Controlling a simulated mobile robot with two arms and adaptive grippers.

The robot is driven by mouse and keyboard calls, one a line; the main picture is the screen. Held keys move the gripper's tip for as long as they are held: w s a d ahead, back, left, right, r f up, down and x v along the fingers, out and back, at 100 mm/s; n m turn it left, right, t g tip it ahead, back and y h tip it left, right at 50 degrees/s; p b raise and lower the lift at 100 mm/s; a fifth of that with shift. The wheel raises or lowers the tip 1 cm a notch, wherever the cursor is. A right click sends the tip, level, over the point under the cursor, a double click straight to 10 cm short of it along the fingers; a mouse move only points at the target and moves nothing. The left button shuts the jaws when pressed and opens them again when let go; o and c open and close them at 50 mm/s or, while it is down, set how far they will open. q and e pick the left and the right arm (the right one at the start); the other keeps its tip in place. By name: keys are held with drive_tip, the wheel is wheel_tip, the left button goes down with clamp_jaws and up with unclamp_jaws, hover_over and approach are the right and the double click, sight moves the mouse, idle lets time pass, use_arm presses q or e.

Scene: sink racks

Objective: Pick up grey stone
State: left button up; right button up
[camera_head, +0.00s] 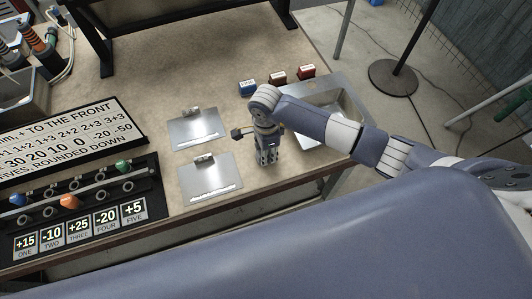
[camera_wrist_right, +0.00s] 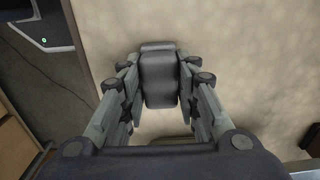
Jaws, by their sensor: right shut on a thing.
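The grey stone (camera_wrist_right: 158,78) is a dark grey, rounded block in the right wrist view. It sits between the two fingers of my right gripper (camera_wrist_right: 160,90), which are shut on its sides. In the head view my right gripper (camera_head: 267,157) points down over the tabletop near its front edge, right of the metal plates. The stone is not clearly visible there, and I cannot tell whether it touches the table. My left gripper is not in view.
Two metal plates (camera_head: 197,131) (camera_head: 211,178) lie left of the gripper. A peg rack (camera_head: 80,200) and a sign (camera_head: 60,140) are at left. The tabletop's back middle is clear.

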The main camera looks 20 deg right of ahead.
drive_tip(key=shift+r, duration=0.15)
drive_tip(key=shift+w+r+b, duration=0.1)
drive_tip(key=shift+r+b, duration=0.2)
drive_tip(key=shift+r, duration=0.15)
wheel_tip(320, 180, up, 2)
drive_tip(key=shift+r+b, duration=0.1)
drive_tip(key=shift+b, duration=0.4)
drive_tip(key=s+a+r+b, duration=0.1)
drive_tip(key=s+a+b, duration=0.3)
drive_tip(key=s+a, duration=0.7)
drive_tip(key=shift+s+r, duration=0.35)
drive_tip(key=shift+s, duration=0.1)
